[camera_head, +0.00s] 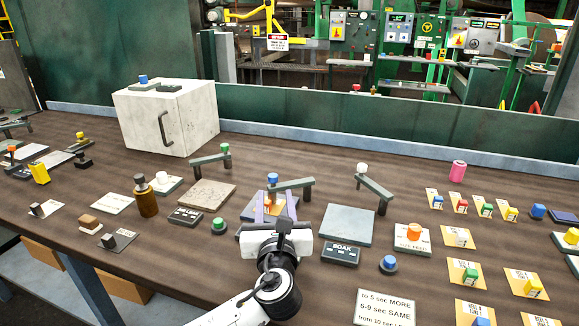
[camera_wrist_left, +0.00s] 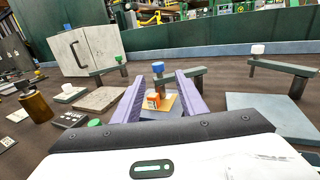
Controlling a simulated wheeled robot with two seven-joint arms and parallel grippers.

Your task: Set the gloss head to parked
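My left gripper (camera_head: 272,206) is open around the middle station, its purple fingers apart with nothing gripped. Between them, an orange block (camera_wrist_left: 153,100) on a yellow card (camera_wrist_left: 168,104) rests on the middle plate (camera_wrist_left: 160,114). Behind it stands a grey swing arm (camera_head: 291,184) with a blue knob (camera_head: 272,178). To the left is an arm (camera_head: 209,160) with a green knob (camera_head: 225,148). To the right is an arm (camera_head: 374,187) with a white knob (camera_head: 362,168). I cannot tell which arm is the gloss head. My right gripper is not in view.
A white box with a handle (camera_head: 166,120) stands back left. A brown bottle (camera_head: 146,198), a green button (camera_head: 219,225), a SOAK sign (camera_head: 341,253) and a blue button (camera_head: 388,263) surround the stations. Colored blocks on yellow cards fill the right. The right plate (camera_head: 347,224) is bare.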

